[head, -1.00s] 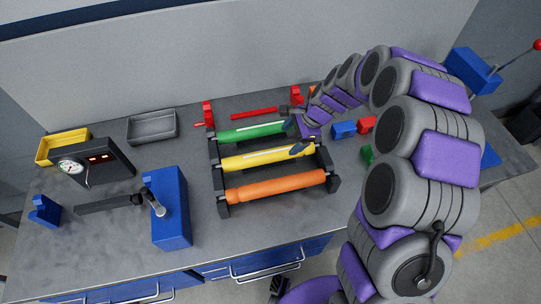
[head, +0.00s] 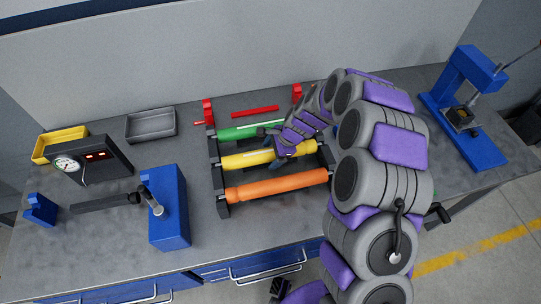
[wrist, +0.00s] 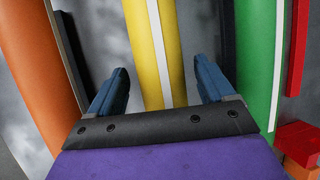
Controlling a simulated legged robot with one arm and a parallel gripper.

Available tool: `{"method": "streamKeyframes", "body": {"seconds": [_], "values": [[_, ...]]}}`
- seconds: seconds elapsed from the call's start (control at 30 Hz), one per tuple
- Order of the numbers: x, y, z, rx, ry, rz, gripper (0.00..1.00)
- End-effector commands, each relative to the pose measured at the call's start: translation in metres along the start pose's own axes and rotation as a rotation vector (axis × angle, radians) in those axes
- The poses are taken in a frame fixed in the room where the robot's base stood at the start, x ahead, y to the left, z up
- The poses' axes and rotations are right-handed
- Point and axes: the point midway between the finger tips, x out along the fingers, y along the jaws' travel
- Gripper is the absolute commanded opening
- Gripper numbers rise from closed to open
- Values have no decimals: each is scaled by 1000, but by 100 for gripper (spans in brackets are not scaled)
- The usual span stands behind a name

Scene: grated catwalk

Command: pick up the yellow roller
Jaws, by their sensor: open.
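The yellow roller (head: 245,159) lies in a black rack between a green roller (head: 246,131) and an orange roller (head: 275,186). My gripper (head: 270,142) is over the right part of the yellow roller. In the wrist view the yellow roller (wrist: 152,50), with a white stripe, runs between the two blue fingers of my gripper (wrist: 162,82). The fingers are apart, one on each side of it, and no contact shows.
The black rack (head: 215,170) stands on a grey workbench. A red bar (head: 255,112) lies behind it. A blue vise-like block (head: 168,208), a gauge box (head: 92,160), and yellow (head: 60,147) and grey trays (head: 151,124) are at left. A blue press (head: 465,105) stands at right.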

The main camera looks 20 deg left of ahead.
Motion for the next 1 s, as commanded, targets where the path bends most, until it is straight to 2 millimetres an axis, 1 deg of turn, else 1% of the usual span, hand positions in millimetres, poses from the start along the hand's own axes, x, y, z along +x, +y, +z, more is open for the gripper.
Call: {"method": "streamKeyframes", "body": {"seconds": [0.07,0.23,1.0], "values": [[4,0,0,0,0,-1,82],[2,0,-1,0,0,-3,82],[3,-1,0,-1,1,-2,8]]}}
